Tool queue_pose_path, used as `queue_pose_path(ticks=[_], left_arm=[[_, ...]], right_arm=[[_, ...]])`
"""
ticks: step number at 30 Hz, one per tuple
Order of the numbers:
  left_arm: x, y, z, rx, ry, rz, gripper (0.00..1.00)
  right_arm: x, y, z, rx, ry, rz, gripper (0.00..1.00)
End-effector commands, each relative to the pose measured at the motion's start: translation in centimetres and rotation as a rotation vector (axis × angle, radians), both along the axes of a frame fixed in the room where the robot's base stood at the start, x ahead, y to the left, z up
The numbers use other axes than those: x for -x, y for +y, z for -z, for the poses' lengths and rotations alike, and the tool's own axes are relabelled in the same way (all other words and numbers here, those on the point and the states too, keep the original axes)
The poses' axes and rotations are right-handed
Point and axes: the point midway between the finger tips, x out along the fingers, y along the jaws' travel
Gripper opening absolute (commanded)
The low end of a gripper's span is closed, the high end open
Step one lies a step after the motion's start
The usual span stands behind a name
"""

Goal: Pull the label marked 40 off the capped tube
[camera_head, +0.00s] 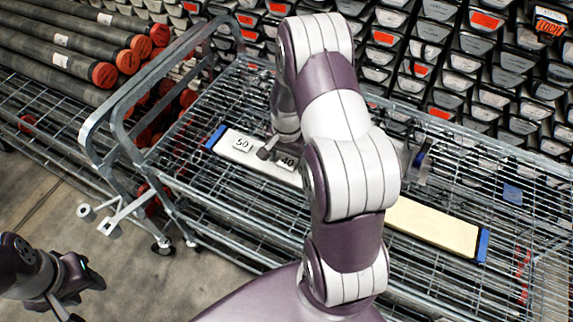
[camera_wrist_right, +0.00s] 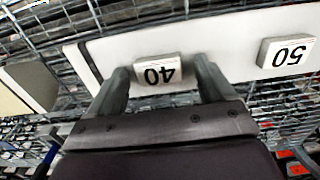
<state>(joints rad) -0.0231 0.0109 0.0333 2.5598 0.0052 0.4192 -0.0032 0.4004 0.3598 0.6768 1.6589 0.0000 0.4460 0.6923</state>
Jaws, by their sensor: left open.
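The capped tube is a long pale piece lying across the wire cart. Its white part (camera_head: 222,147) has a blue end at the left, and a cream part (camera_head: 435,227) has a blue end at the right; my right arm hides the middle. The label marked 40 (camera_head: 287,161) sits on the white part, and it also shows upside down in the right wrist view (camera_wrist_right: 158,68). My right gripper (camera_wrist_right: 160,75) has its fingers apart on either side of this label, with a narrow gap visible at the right. My left gripper (camera_head: 85,296) is open and empty, low at the left.
A label marked 50 (camera_head: 242,144) sits on the white part beside the 40, also in the right wrist view (camera_wrist_right: 288,53). The cart's grey handle frame (camera_head: 118,125) stands at the left. Dark tubes with orange ends (camera_head: 75,60) and stacked boxes (camera_head: 470,60) lie behind.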

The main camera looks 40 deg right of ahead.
Motion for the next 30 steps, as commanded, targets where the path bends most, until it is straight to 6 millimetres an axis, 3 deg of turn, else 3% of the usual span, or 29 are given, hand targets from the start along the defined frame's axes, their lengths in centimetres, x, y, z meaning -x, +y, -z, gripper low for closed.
queue_pose_path(ticks=[1,6,7,8,9,12,13,30], left_arm=[[0.0,0.0,0.0,0.000,0.000,0.000,0.43],[0.0,0.0,0.0,0.000,0.000,0.000,0.43],[0.0,0.0,0.0,0.000,0.000,0.000,0.43],[0.0,0.0,0.0,0.000,0.000,0.000,0.43],[0.0,0.0,0.0,0.000,0.000,0.000,0.43],[0.0,0.0,0.0,0.000,0.000,0.000,0.43],[0.0,0.0,0.0,0.000,0.000,0.000,0.43],[0.0,0.0,-1.7,0.000,0.000,0.000,0.43]], right_arm=[[0.0,0.0,0.0,0.000,0.000,0.000,0.67],[0.0,0.0,0.0,0.000,0.000,0.000,0.11],[0.0,0.0,0.0,0.000,0.000,0.000,0.09],[0.0,0.0,0.0,0.000,0.000,0.000,0.09],[0.0,0.0,0.0,0.000,0.000,0.000,0.48],[0.0,0.0,0.0,0.000,0.000,0.000,0.15],[0.0,0.0,0.0,0.000,0.000,0.000,0.09],[0.0,0.0,-1.9,0.000,0.000,0.000,0.09]])
